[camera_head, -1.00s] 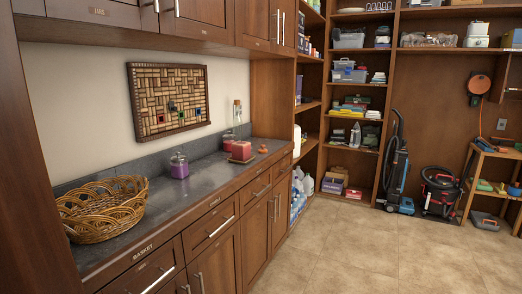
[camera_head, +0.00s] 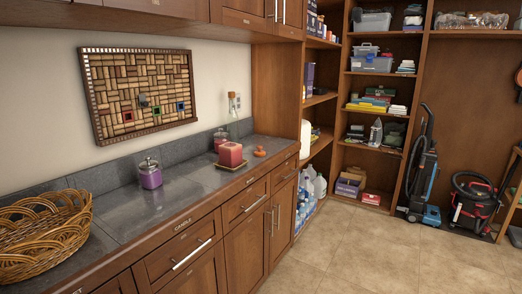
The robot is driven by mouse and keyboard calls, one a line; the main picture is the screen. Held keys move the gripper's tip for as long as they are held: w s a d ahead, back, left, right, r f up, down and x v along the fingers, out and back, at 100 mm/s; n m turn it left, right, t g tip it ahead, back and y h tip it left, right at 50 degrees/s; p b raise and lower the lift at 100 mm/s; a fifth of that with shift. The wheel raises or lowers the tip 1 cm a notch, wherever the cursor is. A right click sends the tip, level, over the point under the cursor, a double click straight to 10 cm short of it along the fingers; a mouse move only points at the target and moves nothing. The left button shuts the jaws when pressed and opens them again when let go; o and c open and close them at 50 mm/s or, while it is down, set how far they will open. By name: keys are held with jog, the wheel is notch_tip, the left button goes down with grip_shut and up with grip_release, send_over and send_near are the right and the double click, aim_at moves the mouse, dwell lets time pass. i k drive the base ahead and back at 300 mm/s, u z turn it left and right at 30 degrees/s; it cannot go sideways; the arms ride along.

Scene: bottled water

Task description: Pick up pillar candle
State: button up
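A short red pillar candle (camera_head: 230,153) stands upright on a small flat wooden holder (camera_head: 233,166) near the front edge of the dark counter (camera_head: 180,190). A purple candle in a lidded glass jar (camera_head: 150,175) stands to its left. A second lidded jar with reddish contents (camera_head: 220,138) stands behind the pillar candle, near the wall. My gripper is not in view.
A wicker basket (camera_head: 45,235) sits at the counter's left end. A clear bottle (camera_head: 232,118) and a small orange object (camera_head: 260,152) are near the candle. Upper cabinets (camera_head: 245,15) overhang the counter. The tiled floor (camera_head: 350,250) right of the counter is clear.

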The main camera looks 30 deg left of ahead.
aim_at(231, 153)
jog(key=z, duration=0.05)
jog(key=i, duration=1.6)
jog(key=u, duration=2.3)
jog(key=i, duration=1.65)
jog(key=z, duration=0.05)
